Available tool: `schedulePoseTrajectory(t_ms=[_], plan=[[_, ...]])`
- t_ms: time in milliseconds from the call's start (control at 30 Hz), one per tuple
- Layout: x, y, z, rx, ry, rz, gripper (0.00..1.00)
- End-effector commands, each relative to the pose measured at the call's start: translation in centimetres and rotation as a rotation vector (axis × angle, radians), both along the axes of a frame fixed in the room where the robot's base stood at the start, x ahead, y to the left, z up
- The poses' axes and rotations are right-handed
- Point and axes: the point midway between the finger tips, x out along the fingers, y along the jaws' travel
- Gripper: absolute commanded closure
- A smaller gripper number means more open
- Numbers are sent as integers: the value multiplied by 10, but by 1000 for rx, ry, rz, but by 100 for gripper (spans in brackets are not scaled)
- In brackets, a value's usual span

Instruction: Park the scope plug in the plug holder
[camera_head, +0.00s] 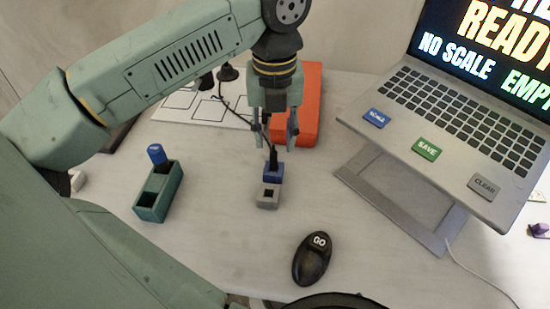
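A dark plug with a black stem (273,156) stands upright at a small blue block (273,173) on the table. A thin black cable runs from it to the upper left. A grey block with a square opening (268,198) touches or nearly touches the blue block's near side. I cannot tell which of these is the plug holder, or whether the blue block is part of the plug. My gripper (275,143) points down above the blue block. Its fingers are apart on either side of the stem, with gaps visible.
A green two-slot holder (151,212) with a blue-topped piece (156,154) stands left. An orange box (312,95) lies behind my gripper. A laptop (450,130) on a grey stand (380,195) is right, a black mouse (312,259) in front. Bare table separates holder and blocks.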

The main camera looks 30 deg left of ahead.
Motion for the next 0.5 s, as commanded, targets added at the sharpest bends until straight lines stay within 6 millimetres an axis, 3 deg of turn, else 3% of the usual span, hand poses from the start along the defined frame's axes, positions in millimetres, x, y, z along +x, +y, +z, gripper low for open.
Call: schedulePoseTrajectory(t_ms=[167,500], plan=[[-1,0,-12,-1,0,0,64],[-4,1,-56,-2,-1,1,64]])
